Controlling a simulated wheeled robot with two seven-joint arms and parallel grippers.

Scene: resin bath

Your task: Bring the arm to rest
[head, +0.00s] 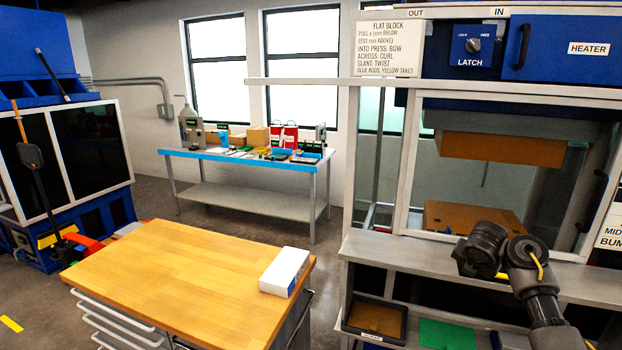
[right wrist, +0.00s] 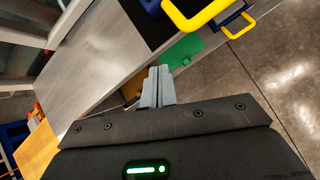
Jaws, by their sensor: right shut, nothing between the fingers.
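My right arm comes in at the lower right of the head view, in front of the grey bench ledge (head: 420,256) of the press cabinet. Its fingers cannot be made out there. In the right wrist view my right gripper (right wrist: 158,86) is shut, its two grey fingers together with nothing between them. The fingers point past the edge of a grey metal surface (right wrist: 95,60), with a green sheet (right wrist: 184,50) beyond the tips. My left gripper is in neither view.
A wooden-topped cart (head: 180,285) with a white box (head: 285,270) stands left of the cabinet. A brown tray (head: 376,318) and a green sheet (head: 445,334) lie under the ledge. Yellow handles (right wrist: 203,15) are near the fingers. A blue-edged table (head: 240,157) stands by the windows.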

